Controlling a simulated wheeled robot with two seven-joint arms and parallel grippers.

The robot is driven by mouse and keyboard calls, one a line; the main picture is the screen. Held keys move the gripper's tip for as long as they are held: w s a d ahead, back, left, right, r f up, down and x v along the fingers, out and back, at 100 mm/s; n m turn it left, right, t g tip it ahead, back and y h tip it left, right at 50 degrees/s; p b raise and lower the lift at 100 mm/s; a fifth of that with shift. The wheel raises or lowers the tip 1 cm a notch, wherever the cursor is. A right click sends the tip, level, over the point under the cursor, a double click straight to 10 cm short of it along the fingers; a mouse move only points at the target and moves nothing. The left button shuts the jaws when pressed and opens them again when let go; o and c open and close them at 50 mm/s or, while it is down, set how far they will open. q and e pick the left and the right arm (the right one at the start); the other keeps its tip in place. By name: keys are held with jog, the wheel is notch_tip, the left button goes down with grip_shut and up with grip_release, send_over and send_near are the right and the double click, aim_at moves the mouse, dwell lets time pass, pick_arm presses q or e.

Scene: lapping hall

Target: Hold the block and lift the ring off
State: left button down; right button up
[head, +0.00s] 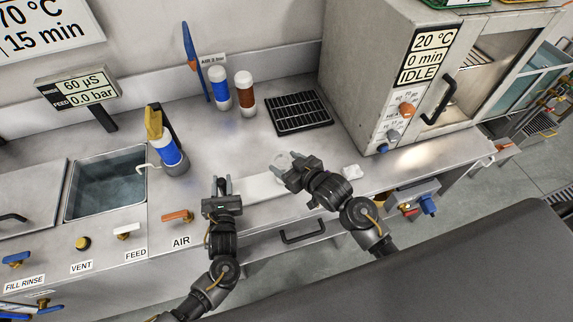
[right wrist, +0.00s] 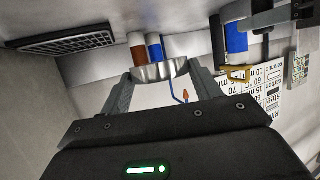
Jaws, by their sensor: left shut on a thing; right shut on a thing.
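My left gripper (head: 222,184) is upright at the front of the bench, its two fingers pointing away from me. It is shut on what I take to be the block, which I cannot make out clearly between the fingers. My right gripper (head: 291,168) is to the right of it and is shut on the ring (head: 283,160), a pale metallic piece. In the right wrist view the ring (right wrist: 160,71) shows as a curved silver piece between the two fingertips. I cannot tell whether the ring touches the block.
A pale flat slab (head: 262,187) lies between the grippers, and a small white piece (head: 352,172) lies to the right. Behind are a black grate (head: 298,113), a blue-and-white bottle (head: 219,88) and a brown-and-white one (head: 245,94). A sink (head: 106,180) is left, an oven (head: 375,65) right.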

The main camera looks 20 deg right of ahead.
pick_arm(q)
jog(key=c, duration=1.1)
grip_release()
jog(key=shift+o, duration=0.2)
jog(key=s, duration=0.4)
jog(key=s+a, duration=0.1)
jog(key=s, duration=0.7)
jog(key=shift+a, duration=0.4)
jog(key=shift+w+f, duration=0.1)
